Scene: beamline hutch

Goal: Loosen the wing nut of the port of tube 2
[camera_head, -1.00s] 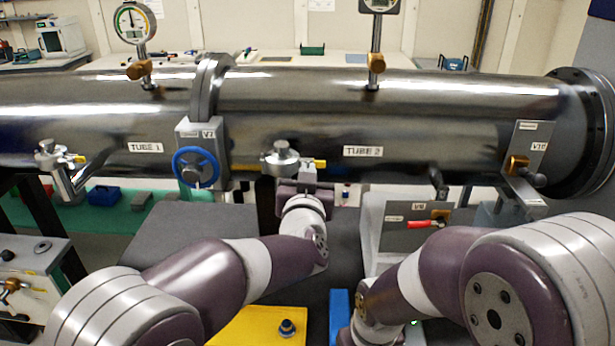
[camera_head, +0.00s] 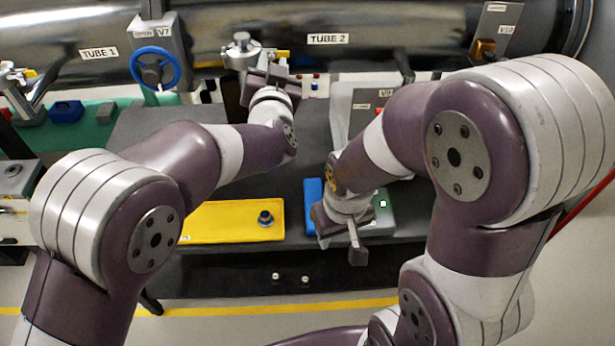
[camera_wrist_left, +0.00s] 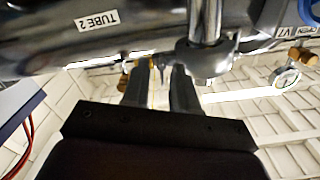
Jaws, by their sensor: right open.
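The tube 2 pipe (camera_head: 390,40) runs across the top of the head view, with its label also in the left wrist view (camera_wrist_left: 98,20). Its port (camera_head: 243,48) has a round grey flange and a brass-yellow piece (camera_head: 283,54) at its right. My left gripper (camera_head: 268,75) reaches up just below the port. In the left wrist view its two fingers (camera_wrist_left: 162,85) stand apart beside the flange (camera_wrist_left: 203,55). A small grey part shows between them; I cannot tell whether it is the wing nut or is gripped. My right gripper (camera_head: 357,245) is open and empty, pointing down.
A yellow tray (camera_head: 225,222) with a small dark blue-topped part (camera_head: 265,218) lies on the dark table. A blue block (camera_head: 314,200) stands close to my right gripper. Valve V7's blue wheel (camera_head: 155,68) is left of the port.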

